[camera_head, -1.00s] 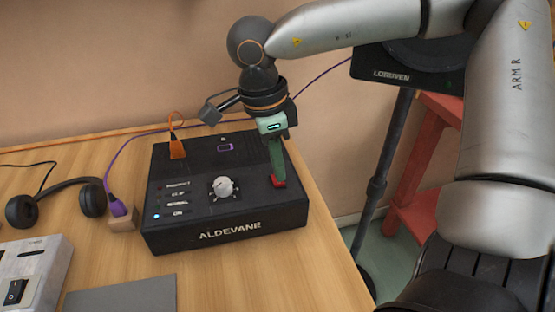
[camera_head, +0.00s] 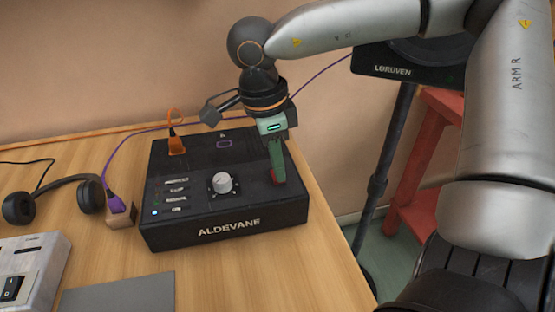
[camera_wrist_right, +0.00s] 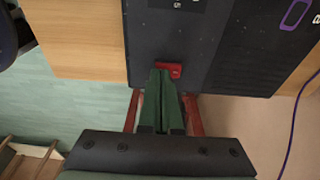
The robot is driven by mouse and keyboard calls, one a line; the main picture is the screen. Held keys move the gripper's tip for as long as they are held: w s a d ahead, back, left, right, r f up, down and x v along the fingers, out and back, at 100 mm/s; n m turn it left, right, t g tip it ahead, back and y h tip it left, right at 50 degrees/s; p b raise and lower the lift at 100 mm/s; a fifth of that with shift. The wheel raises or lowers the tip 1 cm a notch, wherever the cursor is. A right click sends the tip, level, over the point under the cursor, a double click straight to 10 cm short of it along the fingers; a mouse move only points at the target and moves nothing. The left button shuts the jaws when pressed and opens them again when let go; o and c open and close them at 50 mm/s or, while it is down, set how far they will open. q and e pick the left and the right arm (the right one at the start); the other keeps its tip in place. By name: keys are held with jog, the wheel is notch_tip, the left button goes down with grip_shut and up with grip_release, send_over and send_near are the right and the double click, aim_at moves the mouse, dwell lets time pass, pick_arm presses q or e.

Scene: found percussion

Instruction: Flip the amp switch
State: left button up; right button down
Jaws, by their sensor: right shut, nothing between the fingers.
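The amp is a black box (camera_head: 190,208) labelled ALDEVANE, standing on the wooden desk. It has a silver knob (camera_head: 222,183), a column of labels and a small lit blue light on its top. Its red switch (camera_wrist_right: 172,68) is at the right side of the top, partly hidden by my fingers in the head view. My right gripper (camera_head: 277,178) is shut and empty, pointing down with its fingertips at the switch. In the right wrist view the green fingertips (camera_wrist_right: 160,75) lie against or just over the switch; I cannot tell if they touch. My left gripper is not in view.
An orange plug (camera_head: 176,145) stands in the amp's back. A purple plug (camera_head: 116,204) on a wooden block, headphones (camera_head: 55,198) and a grey box with a black rocker switch (camera_head: 14,288) are to the left. A speaker (camera_head: 415,62) on a stand and a red stool (camera_head: 432,130) are right.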

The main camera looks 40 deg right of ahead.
jog(key=shift+f, duration=0.5)
jog(key=shift+f+b, duration=0.3)
jog(key=shift+b, duration=0.2)
jog(key=shift+f, duration=0.1)
jog(key=shift+r+p, duration=0.8)
jog(key=shift+r, duration=0.35)
jog(key=shift+s+a+r+p, duration=0.15)
jog(key=shift+r+p, duration=0.4)
jog(key=shift+r, duration=0.3)
jog(key=shift+r+p, duration=1.3)
jog(key=shift+r, duration=0.45)
